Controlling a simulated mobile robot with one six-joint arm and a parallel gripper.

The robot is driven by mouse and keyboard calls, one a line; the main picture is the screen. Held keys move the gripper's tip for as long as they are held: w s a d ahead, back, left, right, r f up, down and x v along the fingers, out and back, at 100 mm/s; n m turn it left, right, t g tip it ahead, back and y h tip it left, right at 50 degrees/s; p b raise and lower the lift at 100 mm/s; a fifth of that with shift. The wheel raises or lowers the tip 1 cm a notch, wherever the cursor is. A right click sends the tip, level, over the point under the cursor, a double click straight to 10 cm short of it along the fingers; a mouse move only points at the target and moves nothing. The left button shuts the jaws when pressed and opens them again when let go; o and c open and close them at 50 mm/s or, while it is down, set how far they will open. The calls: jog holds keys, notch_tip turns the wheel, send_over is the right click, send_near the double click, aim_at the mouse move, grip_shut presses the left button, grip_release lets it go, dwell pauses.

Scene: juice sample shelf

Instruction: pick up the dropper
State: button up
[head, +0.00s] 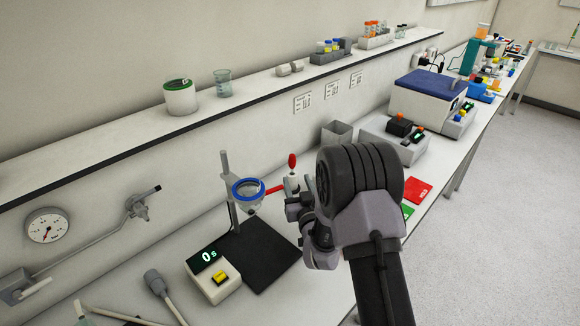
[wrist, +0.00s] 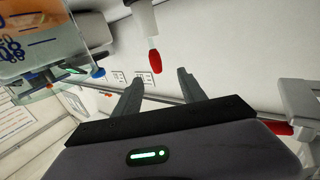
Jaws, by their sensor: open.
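The dropper (head: 292,161) shows in the head view as an upright red bulb above a pale body, just beyond my gripper (head: 299,207). Its lower part is hidden behind my gripper and arm. In the wrist view a red bulb (wrist: 155,61) on a pale body, seemingly the dropper, hangs bulb down in the picture. It lies in line with the gap between the fingers of my gripper (wrist: 160,80). The fingers are apart with nothing between them. I cannot tell how far beyond the fingertips the bulb is.
A stand with a blue-rimmed glass vessel (head: 248,192) and a red bar (head: 275,189) is close left of my gripper. A timer (head: 213,275) stands in front. A grey open box (head: 337,134) is behind. A marked clear container (wrist: 45,40) fills the wrist view's upper left.

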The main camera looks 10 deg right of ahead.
aim_at(291, 163)
jog(key=w, duration=0.9)
jog(key=shift+w+f+b, duration=0.15)
jog(key=shift+w+b, duration=0.2)
jog(key=shift+b, duration=0.05)
jog(key=w, duration=0.2)
jog(key=w+b, duration=0.1)
jog(key=w, duration=0.2)
jog(key=shift+d+f, duration=0.2)
jog(key=shift+r, duration=0.1)
jog(key=c, duration=0.9)
